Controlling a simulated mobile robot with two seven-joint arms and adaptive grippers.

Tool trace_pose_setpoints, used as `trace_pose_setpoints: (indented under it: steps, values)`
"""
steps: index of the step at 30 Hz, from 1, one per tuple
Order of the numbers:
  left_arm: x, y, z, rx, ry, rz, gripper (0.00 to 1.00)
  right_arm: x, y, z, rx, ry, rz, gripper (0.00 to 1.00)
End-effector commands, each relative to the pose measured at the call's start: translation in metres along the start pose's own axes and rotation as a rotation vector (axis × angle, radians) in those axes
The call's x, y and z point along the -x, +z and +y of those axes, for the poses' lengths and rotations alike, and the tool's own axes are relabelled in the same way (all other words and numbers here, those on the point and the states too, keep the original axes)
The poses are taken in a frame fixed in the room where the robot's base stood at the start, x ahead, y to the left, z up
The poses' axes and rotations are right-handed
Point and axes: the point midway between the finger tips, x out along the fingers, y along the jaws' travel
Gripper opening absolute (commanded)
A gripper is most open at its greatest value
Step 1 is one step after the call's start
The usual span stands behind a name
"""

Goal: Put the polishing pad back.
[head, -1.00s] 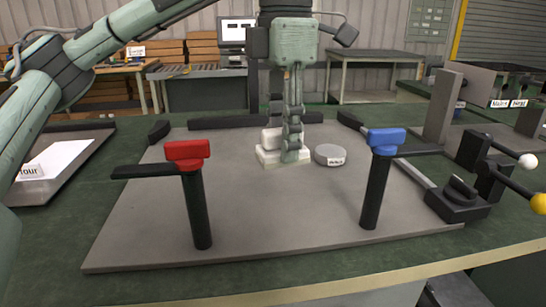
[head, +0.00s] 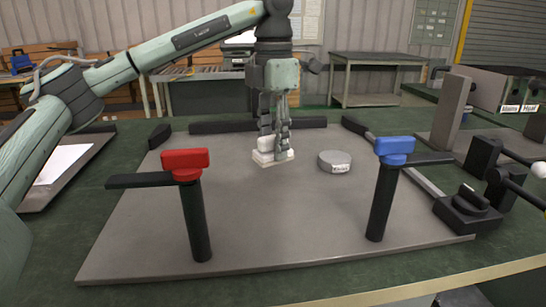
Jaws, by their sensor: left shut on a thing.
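The white polishing pad (head: 267,157) has a flat base and a raised grip. It is at the back middle of the grey plate (head: 275,220) in the head view. My left gripper (head: 273,140) points straight down and is shut on the pad's grip. The pad's base looks at or just above the plate; I cannot tell whether it touches. A grey round labelled disc (head: 335,161) lies on the plate to the right of the pad, apart from it. My right gripper is not in view.
A red-topped clamp post (head: 191,205) and a blue-topped one (head: 386,190) stand at the plate's front left and right. Black bars (head: 258,125) edge the back. A black lever fixture (head: 470,205) is at the right. A tray with white paper (head: 62,163) lies at the left.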

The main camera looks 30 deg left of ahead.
Motion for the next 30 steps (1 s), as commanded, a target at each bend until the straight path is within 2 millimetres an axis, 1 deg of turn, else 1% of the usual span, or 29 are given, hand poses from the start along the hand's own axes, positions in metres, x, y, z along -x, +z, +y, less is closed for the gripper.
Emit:
trace_pose_setpoints:
  steps: [6, 9, 13, 20, 21, 25, 30]
  values:
    - [-0.029, -0.001, 0.0, 0.001, -0.001, 0.004, 0.14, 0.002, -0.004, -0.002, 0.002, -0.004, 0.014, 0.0]
    - [-0.038, -0.001, 0.0, 0.002, -0.001, 0.001, 0.14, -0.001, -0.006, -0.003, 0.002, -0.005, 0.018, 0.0]
    - [-0.038, -0.001, 0.0, 0.002, -0.001, -0.001, 0.14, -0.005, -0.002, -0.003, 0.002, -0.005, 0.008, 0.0]
    - [-0.042, -0.001, 0.0, 0.002, -0.001, 0.0, 0.14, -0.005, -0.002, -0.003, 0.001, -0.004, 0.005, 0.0]
    - [-0.041, -0.001, 0.0, 0.002, 0.0, 0.0, 0.41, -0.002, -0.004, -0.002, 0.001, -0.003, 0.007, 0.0]
    - [-0.041, -0.001, 0.0, 0.002, 0.0, 0.0, 0.57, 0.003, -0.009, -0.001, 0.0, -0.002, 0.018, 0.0]
    - [-0.041, -0.001, 0.0, 0.002, 0.0, 0.0, 0.58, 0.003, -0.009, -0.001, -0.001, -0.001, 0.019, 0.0]
